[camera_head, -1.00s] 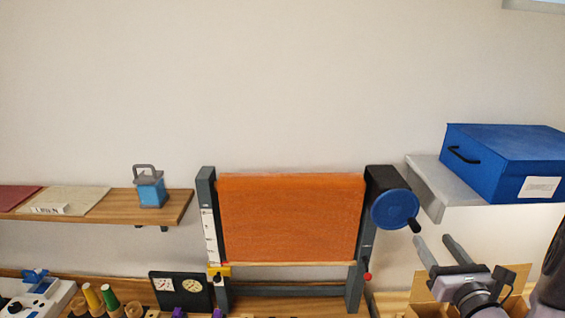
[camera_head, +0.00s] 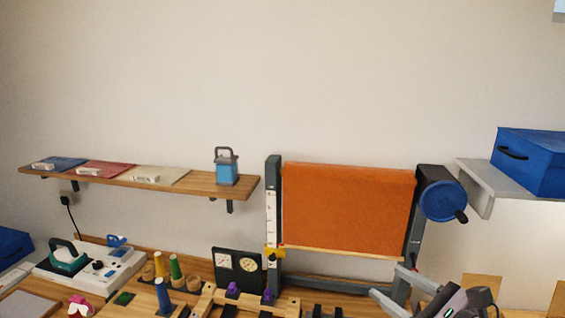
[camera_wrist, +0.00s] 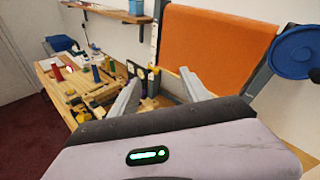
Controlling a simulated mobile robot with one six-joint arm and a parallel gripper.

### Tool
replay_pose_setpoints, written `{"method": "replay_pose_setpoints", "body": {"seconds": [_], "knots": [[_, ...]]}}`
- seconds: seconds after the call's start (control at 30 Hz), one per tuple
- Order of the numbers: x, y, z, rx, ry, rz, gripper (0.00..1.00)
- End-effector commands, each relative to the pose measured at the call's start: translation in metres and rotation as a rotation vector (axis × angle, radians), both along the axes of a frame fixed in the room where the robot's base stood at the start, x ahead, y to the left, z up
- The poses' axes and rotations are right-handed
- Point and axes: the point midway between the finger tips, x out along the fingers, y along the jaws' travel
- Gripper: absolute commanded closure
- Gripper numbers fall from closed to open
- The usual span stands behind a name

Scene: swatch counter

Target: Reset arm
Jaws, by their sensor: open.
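My gripper (camera_head: 394,293) is at the lower right of the head view, in front of the right post of the orange cloth frame. Its two grey fingers are apart with nothing between them. In the wrist view my gripper (camera_wrist: 160,95) also shows open and empty, its fingers pointing toward the counter and the frame. The orange cloth (camera_head: 347,210) hangs between two grey posts, with a blue hand wheel (camera_head: 442,201) at its right. The cloth also fills the upper middle of the wrist view (camera_wrist: 215,40).
A wooden shelf (camera_head: 205,186) holds swatches and a blue weight (camera_head: 227,172). The counter carries a white device (camera_head: 95,270), thread cones (camera_head: 175,267) and a dark gauge panel (camera_head: 237,268). A blue box (camera_head: 530,160) stands on a grey shelf (camera_head: 476,178). The wall above is clear.

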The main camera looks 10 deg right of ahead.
Motion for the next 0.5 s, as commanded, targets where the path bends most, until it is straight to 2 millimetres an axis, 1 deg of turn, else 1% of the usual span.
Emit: {"method": "replay_pose_setpoints", "body": {"seconds": [0.03,0.07,0.1,0.13,0.17,0.2,0.23,0.27,0.3,0.33,0.4,0.43,0.5], "knots": [[-0.004,0.031,-0.020,-0.069,0.016,0.100,0.45],[-0.009,0.052,-0.030,-0.121,0.031,0.171,0.45],[-0.019,0.081,-0.046,-0.205,0.049,0.276,0.45],[-0.030,0.103,-0.061,-0.285,0.062,0.367,0.45],[-0.043,0.125,-0.078,-0.376,0.075,0.464,0.45],[-0.065,0.152,-0.105,-0.522,0.087,0.602,0.45],[-0.083,0.167,-0.127,-0.647,0.089,0.706,0.45],[-0.102,0.178,-0.149,-0.783,0.086,0.807,0.45],[-0.125,0.185,-0.178,-0.988,0.067,0.934,0.45],[-0.138,0.184,-0.196,-1.138,0.046,1.010,0.45],[-0.155,0.176,-0.217,-1.436,-0.017,1.122,0.45],[-0.158,0.172,-0.221,-1.537,-0.044,1.149,0.45],[-0.161,0.163,-0.223,-1.710,-0.096,1.180,0.45]]}}
